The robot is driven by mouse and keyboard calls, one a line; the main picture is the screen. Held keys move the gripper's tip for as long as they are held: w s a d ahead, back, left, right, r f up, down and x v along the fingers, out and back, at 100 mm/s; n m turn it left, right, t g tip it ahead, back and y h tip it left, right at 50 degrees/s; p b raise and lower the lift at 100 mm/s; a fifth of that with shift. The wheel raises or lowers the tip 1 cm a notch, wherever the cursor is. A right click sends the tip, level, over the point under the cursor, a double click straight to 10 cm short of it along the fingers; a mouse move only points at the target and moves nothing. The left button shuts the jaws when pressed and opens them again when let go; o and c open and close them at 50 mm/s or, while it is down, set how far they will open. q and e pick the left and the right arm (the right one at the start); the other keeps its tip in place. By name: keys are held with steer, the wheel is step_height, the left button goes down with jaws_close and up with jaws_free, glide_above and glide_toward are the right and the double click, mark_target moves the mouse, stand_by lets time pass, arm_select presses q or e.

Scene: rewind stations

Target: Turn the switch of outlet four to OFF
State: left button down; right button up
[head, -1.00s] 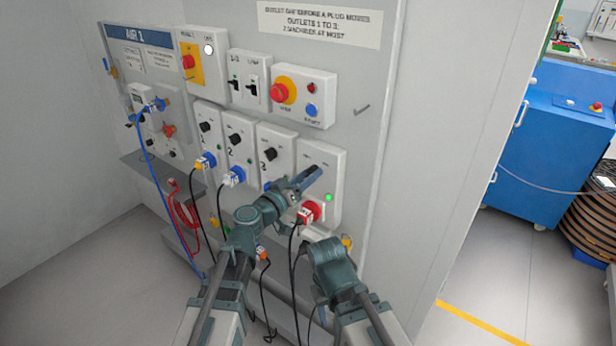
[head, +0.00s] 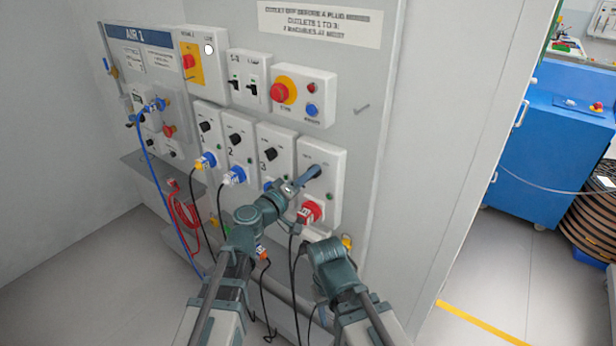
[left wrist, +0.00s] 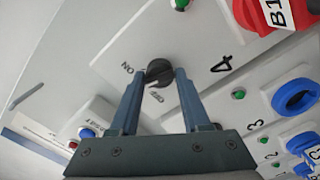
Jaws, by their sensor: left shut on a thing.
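Outlet four (head: 334,165) is the rightmost white box of the lower row, with a red plug (head: 310,211) in its socket. Its black switch knob (left wrist: 158,72) sits between ON and OFF labels in the left wrist view. My left gripper (head: 316,172) is shut on the knob, a finger on each side; it also shows in the left wrist view (left wrist: 158,78). The fingers hide the knob in the head view. Outlet four's green lamp (head: 328,199) looks dark. My right arm is low in front of the panel, and its fingers do not show.
Outlets one (head: 207,128), two (head: 237,140) and three (head: 275,150) stand to the left with black knobs. Blue plugs and hanging cables are below them. A box with a red stop button (head: 279,93) is above.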

arm_select(q)
steer(key=n, duration=1.2)
steer(key=shift+f, duration=0.1)
steer(key=shift+s, duration=0.1)
stand_by(0.3)
steer(key=shift+c, duration=2.1)
jaws_free()
